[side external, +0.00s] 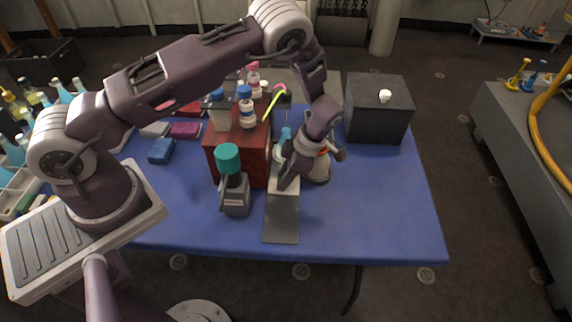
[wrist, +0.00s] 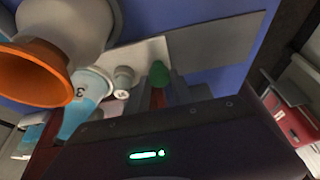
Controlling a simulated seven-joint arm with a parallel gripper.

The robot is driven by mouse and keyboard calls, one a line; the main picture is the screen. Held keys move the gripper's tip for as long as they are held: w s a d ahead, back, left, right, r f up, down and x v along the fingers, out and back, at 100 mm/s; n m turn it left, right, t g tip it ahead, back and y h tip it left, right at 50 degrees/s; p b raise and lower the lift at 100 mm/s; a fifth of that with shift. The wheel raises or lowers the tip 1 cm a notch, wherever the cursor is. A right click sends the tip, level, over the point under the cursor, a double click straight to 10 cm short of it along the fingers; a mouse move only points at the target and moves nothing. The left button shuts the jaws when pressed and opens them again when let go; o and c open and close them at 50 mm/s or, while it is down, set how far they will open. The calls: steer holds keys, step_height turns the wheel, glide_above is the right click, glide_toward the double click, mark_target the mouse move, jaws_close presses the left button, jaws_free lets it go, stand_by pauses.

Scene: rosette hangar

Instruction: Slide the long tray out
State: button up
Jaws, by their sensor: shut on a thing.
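The long tray, a flat grey strip (side external: 282,222), lies on the blue table in front of a red-brown box (side external: 222,155); it also shows in the wrist view (wrist: 215,45). A paler section adjoins its inner end. My gripper (side external: 286,183) is low over the join, pointing down, its tips partly hidden by the wrist. In the wrist view, my gripper (wrist: 162,92) is shut on a small green-topped thing (wrist: 158,73) with an orange-red part below it. I cannot tell whether this thing belongs to the tray.
A teal-capped grey bottle (side external: 233,185) stands close left of the tray. A white container with an orange rim (wrist: 42,72) and a light-blue cone (wrist: 85,100) are near my gripper. A dark box (side external: 378,110) stands back right. The table's front right is clear.

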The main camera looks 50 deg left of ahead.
steer(key=shift+s+d, duration=4.8)
steer(key=shift+d, duration=0.1)
steer(key=o, duration=1)
steer(key=shift+r, duration=0.1)
step_height(320, 180, up, 7)
